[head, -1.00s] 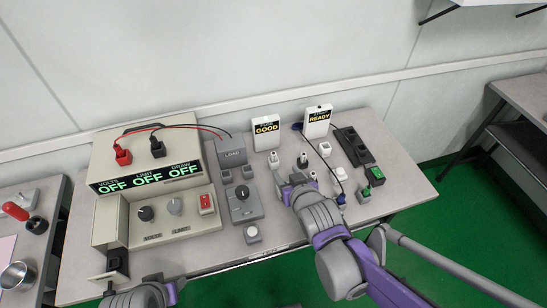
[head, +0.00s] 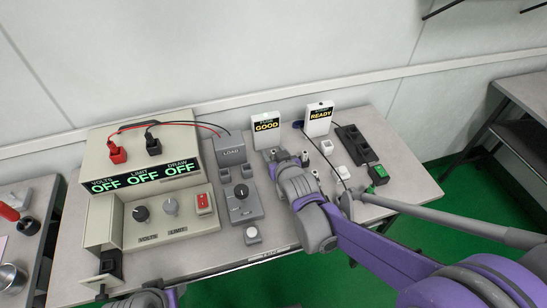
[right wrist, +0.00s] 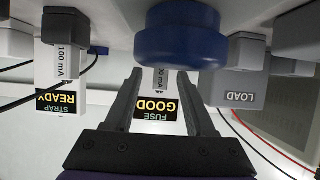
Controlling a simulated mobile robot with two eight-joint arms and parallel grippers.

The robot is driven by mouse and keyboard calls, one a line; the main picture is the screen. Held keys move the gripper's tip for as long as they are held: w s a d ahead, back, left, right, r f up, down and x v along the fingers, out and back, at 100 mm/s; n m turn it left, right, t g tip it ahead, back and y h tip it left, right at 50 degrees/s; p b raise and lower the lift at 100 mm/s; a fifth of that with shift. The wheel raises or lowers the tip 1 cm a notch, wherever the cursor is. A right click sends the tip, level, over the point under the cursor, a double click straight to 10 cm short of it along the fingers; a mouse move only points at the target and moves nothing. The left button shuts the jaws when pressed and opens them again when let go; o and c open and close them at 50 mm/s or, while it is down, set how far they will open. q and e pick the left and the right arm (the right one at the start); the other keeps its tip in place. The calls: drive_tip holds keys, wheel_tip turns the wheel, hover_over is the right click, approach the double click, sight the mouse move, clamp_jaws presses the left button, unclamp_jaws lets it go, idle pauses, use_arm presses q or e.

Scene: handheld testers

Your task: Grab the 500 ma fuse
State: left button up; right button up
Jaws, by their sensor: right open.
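My right gripper (right wrist: 158,105) is open, with a finger on each side of the wrist view, which looks upside down. Between and beyond the fingers is a white piece (right wrist: 160,80) with a label ending in "0 mA"; its first part is covered, so I cannot tell its rating. A large round blue piece (right wrist: 180,38) is close in front of it. Another white piece, labelled 100 mA (right wrist: 68,60), is to the left. In the head view my right gripper (head: 275,156) is low over the bench, in front of the GOOD display. My left arm shows at the bottom left; its fingers are out of view.
The fuse display (head: 267,132) reads GOOD and the strap display (head: 318,122) reads READY. A grey LOAD box (head: 230,150) and a dial unit (head: 240,202) stand left of the gripper. A power supply (head: 148,180) fills the bench's left. Small testers and a cable crowd the right.

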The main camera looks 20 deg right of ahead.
clamp_jaws()
idle(0.3)
